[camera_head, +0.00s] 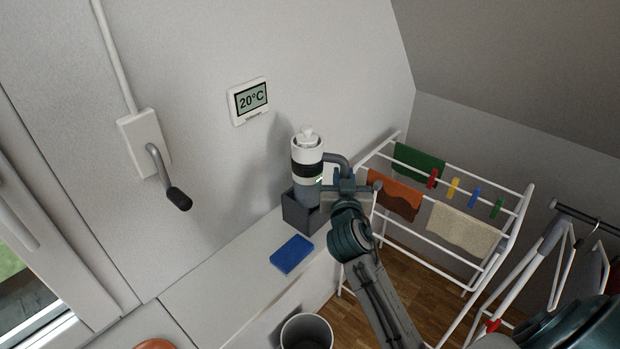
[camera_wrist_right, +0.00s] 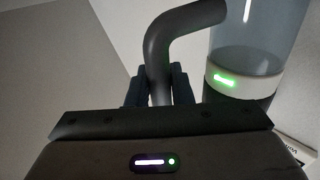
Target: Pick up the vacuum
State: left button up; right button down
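The vacuum (camera_head: 306,160) is a white and grey handheld cylinder with a black band and a curved grey handle. It stands upright, its lower end in a dark box-shaped holder (camera_head: 297,214) on the white ledge. My right gripper (camera_head: 345,184) is at the handle, on the right side of the vacuum. In the right wrist view the handle (camera_wrist_right: 160,50) runs down between the two dark fingers (camera_wrist_right: 160,88), which lie close against both its sides. The vacuum body (camera_wrist_right: 240,70) with a green light shows at the right there. My left gripper is not in view.
A blue sponge (camera_head: 292,254) lies on the ledge (camera_head: 225,295) in front of the holder. A grey bin (camera_head: 306,333) stands below. A white drying rack (camera_head: 455,190) with cloths and pegs stands close to the right of my right arm. A crank handle (camera_head: 168,180) juts from the wall.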

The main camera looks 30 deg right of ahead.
notch_tip(320, 180, up, 10)
jog(key=shift+w+b, duration=0.1)
jog(key=shift+b, duration=0.55)
jog(key=shift+r+p, duration=0.45)
jog(key=shift+r, duration=0.2)
notch_tip(320, 180, up, 10)
jog(key=p, duration=0.8)
jog(key=shift+p, duration=0.4)
jog(key=shift+f, duration=0.2)
dwell(0.4)
